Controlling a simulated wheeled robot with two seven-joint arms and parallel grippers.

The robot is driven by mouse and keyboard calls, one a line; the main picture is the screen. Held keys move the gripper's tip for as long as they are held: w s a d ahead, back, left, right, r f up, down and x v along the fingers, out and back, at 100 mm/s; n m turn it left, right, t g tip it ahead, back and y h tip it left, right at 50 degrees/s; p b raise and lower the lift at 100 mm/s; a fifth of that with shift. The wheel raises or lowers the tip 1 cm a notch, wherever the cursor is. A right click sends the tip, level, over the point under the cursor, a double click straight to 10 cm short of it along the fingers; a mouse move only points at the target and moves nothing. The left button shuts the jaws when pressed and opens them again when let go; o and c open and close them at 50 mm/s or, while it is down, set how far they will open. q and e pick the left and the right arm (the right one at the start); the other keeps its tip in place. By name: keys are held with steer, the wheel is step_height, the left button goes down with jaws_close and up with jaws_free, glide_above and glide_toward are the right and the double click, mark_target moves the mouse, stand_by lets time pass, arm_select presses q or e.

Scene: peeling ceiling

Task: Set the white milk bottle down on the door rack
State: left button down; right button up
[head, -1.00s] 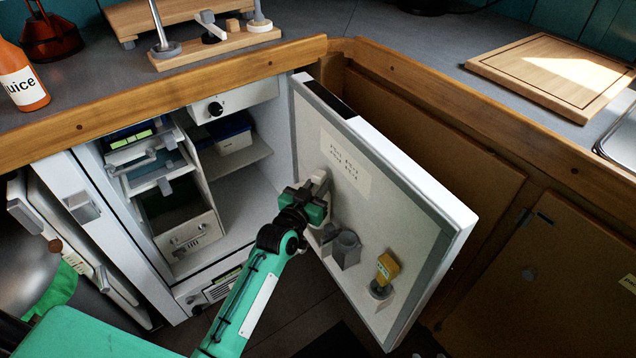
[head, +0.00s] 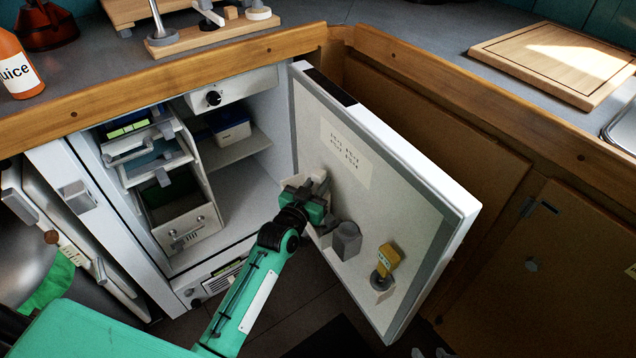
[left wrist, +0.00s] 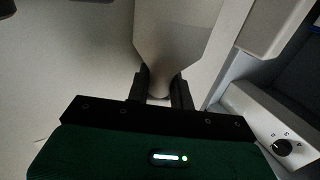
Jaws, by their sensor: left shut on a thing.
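My left gripper (head: 305,200) is beside the inner face of the open fridge door (head: 395,195). It is shut on the white milk bottle (head: 319,181), whose pale top part shows just above the fingers in the head view. In the left wrist view the bottle's narrow neck (left wrist: 160,82) is between the fingers and its body (left wrist: 175,35) widens away from them. The gripper and arm hide the lower bottle and most of the door rack below it. I cannot tell whether the bottle touches the rack. My right gripper is not in view.
A grey container (head: 347,241) and a yellow item (head: 388,260) are on the door, right of my gripper. The open fridge has drawers (head: 185,228) at left and a shelf with a blue-lidded box (head: 233,133). The wooden counter edge (head: 180,85) runs above.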

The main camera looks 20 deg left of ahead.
arm_select(q)
steer(key=shift+f, duration=0.25)
steer(key=c, duration=1.1)
jaws_free()
steer(key=shift+c, duration=0.2)
steer(key=shift+f, duration=0.1)
steer(key=s+a+p, duration=0.2)
steer(key=s, duration=1.1)
steer(key=shift+s+a, duration=0.25)
steer(key=shift+a, duration=0.15)
